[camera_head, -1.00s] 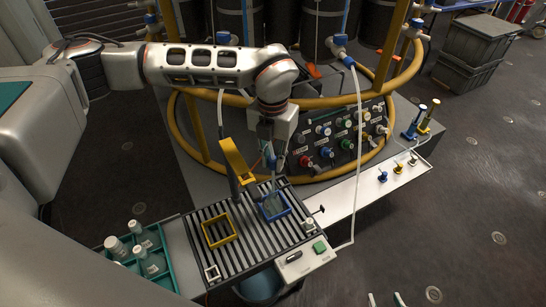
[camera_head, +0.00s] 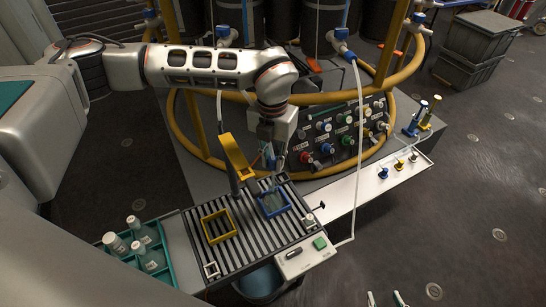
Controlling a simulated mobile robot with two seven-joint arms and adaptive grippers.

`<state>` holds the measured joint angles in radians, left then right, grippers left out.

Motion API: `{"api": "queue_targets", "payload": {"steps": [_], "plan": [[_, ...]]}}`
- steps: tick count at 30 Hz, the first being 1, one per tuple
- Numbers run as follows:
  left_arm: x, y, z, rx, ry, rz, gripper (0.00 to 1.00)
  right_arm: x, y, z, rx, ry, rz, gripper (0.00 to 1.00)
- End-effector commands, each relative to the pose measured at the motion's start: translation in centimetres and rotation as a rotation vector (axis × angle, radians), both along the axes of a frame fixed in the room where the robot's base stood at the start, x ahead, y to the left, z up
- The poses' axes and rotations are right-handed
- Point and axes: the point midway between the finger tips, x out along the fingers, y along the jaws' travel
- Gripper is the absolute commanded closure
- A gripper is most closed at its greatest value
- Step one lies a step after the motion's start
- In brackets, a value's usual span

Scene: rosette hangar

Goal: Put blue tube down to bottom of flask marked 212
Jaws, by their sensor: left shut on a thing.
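My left gripper (camera_head: 274,168) hangs pointing down above the blue square frame (camera_head: 264,214) on the slatted bench (camera_head: 244,254). It is shut on a thin blue tube (camera_head: 273,180), seen small and partly hidden by the fingers. The tube's lower end is over or inside a clear vessel in the blue frame; I cannot tell how deep. This vessel, likely a flask (camera_head: 273,202), looks see-through, and no number on it is legible. Two pale fingertips of my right gripper (camera_head: 385,299) show apart at the bottom edge, with nothing seen between them.
A yellow square frame (camera_head: 207,232) and a raised yellow piece (camera_head: 236,156) stand left of the blue frame. A teal rack (camera_head: 172,270) holds several labelled bottles. A control box (camera_head: 305,256) is at the bench's front right. A white hose (camera_head: 358,150) hangs right of my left gripper.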

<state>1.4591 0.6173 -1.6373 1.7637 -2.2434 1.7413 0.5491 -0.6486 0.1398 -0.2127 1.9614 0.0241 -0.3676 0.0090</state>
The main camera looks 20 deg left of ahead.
Motion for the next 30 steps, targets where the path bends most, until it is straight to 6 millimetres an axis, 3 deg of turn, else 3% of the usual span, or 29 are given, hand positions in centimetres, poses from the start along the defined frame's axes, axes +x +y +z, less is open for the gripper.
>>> {"api": "queue_targets", "payload": {"steps": [13,30], "plan": [[0.0,0.0,-1.7,0.000,0.000,-0.001,0.95,-0.3,0.0,-1.0,-0.001,0.008,0.000,0.60],[0.0,0.0,-2.2,0.000,0.000,0.000,0.95,-0.2,0.0,-0.8,0.001,0.004,-0.001,0.60]]}}
